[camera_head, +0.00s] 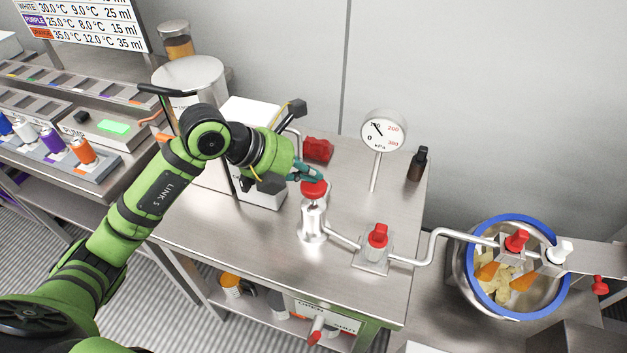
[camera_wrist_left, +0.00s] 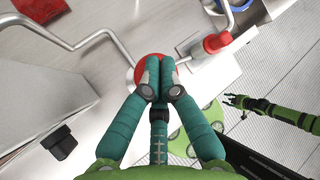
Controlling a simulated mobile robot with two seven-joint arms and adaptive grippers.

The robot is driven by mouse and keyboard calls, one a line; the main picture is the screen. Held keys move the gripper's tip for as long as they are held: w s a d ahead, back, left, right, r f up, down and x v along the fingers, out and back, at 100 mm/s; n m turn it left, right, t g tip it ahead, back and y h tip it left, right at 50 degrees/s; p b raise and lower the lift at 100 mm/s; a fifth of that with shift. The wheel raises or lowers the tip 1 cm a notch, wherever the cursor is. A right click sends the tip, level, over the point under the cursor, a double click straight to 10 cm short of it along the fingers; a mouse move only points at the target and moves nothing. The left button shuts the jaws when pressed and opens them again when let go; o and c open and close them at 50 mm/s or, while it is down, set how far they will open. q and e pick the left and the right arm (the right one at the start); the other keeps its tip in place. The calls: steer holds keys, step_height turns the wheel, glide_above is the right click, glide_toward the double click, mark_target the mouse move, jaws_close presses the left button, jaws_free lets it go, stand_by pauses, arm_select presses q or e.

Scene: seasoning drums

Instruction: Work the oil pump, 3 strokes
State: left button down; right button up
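The oil pump (camera_head: 312,222) is a silver upright body with a red knob (camera_head: 314,189) on top, standing on the steel table. My left gripper (camera_head: 317,177) is at the top of the red knob, its teal fingers close together. In the left wrist view, the fingertips (camera_wrist_left: 154,66) meet in front of the red knob (camera_wrist_left: 168,72), covering part of it. I cannot tell whether they touch it. A round gauge (camera_head: 384,131) marked kPa stands behind, its needle near 100. My right gripper (camera_wrist_left: 236,102) shows small at the right of the left wrist view; its opening is unclear.
A pipe runs right from the pump through a red-handled valve (camera_head: 377,237) to a blue-rimmed drum (camera_head: 485,297). A dark bottle (camera_head: 418,163) and a red object (camera_head: 318,149) stand behind.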

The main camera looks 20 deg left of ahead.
mark_target(309, 183)
arm_select(q)
steer(key=shift+s+f+b, duration=0.1)
steer(key=shift+f+b, duration=0.95)
steer(key=shift+f, duration=0.3)
stand_by(0.6)
steer(key=shift+r, duration=0.1)
steer(key=shift+r+p, duration=1.5)
steer(key=shift+r, duration=0.55)
step_height(309, 183, up, 5)
steer(key=p, duration=0.3)
steer(key=shift+p, duration=0.35)
stand_by(0.9)
